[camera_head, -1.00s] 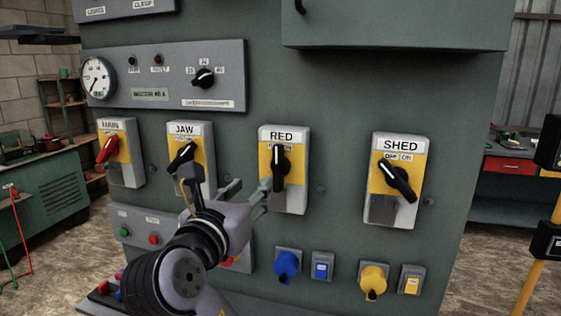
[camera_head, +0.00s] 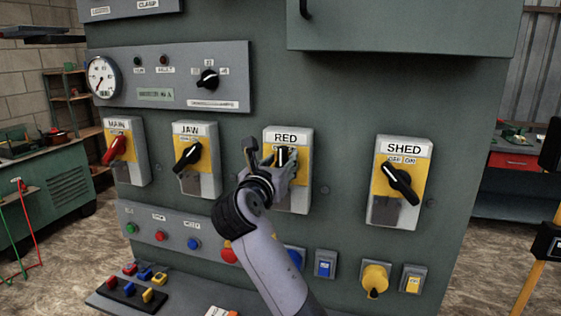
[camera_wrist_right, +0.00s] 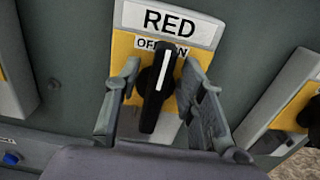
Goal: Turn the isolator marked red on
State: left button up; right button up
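The isolator marked RED (camera_head: 302,196) is a grey box with a yellow plate on the green panel. It also shows in the right wrist view (camera_wrist_right: 122,50). Its black handle (camera_wrist_right: 152,108) has a white stripe and stands about upright, its top partly covering the OFF/ON label (camera_wrist_right: 183,53). My right gripper (camera_head: 270,158) is in front of this isolator and hides part of it in the head view. In the wrist view, its fingers (camera_wrist_right: 160,92) are apart on either side of the handle, with gaps showing. My left gripper is not in view.
Isolators MAIN (camera_head: 135,168) and JAW (camera_head: 207,182) are to the left, SHED (camera_head: 398,208) to the right. Below are push buttons (camera_head: 161,236), a blue socket (camera_head: 295,256) and a yellow socket (camera_head: 375,277). A grey box (camera_head: 400,30) juts out above.

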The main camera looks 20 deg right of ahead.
jog(key=shift+c, duration=0.4)
grip_shut()
